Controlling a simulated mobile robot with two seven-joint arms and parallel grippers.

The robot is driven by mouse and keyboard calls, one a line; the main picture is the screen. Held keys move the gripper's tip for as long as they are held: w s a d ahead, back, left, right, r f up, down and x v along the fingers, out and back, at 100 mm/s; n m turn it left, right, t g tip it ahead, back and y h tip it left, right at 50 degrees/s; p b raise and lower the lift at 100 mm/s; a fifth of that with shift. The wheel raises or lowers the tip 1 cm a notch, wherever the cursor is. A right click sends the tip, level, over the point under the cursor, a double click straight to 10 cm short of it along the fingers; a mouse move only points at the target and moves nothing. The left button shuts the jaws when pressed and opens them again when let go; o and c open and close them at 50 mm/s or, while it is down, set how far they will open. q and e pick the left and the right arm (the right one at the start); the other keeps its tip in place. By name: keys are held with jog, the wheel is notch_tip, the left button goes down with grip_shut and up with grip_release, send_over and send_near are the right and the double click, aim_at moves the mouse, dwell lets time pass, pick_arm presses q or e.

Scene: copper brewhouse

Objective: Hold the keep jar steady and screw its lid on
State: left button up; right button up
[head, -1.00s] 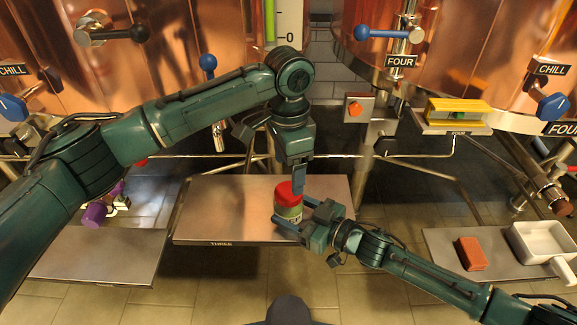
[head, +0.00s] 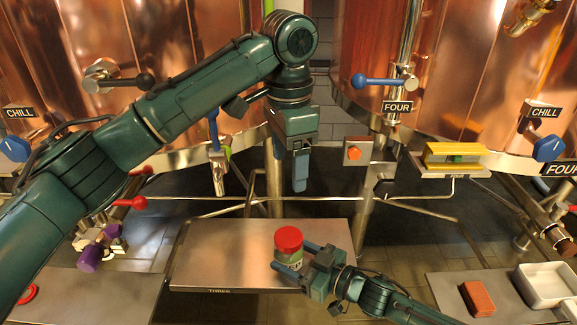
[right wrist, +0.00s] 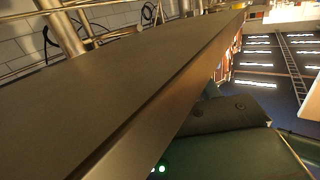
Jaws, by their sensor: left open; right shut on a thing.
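The keep jar (head: 295,256), with a green band and pale label, stands upright on the tray marked THREE (head: 225,255). Its red lid (head: 288,238) sits on top of the jar; I cannot tell how tightly. My right gripper (head: 293,262) is shut around the jar from the right, and its fingers hide part of the jar. My left gripper (head: 300,182) is open and empty, above and behind the lid, clear of it. The right wrist view shows neither the jar nor the fingertips.
A red-brown block (head: 477,299) and a white square dish (head: 548,284) are on the right tray. A yellow-topped fixture (head: 455,155) and a panel with an orange knob (head: 354,153) stand behind. Red-handled and purple-handled valves are at left. Most of the middle tray is bare.

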jog(key=o, duration=1.2)
jog(key=shift+v, duration=6)
jog(key=shift+r, duration=0.1)
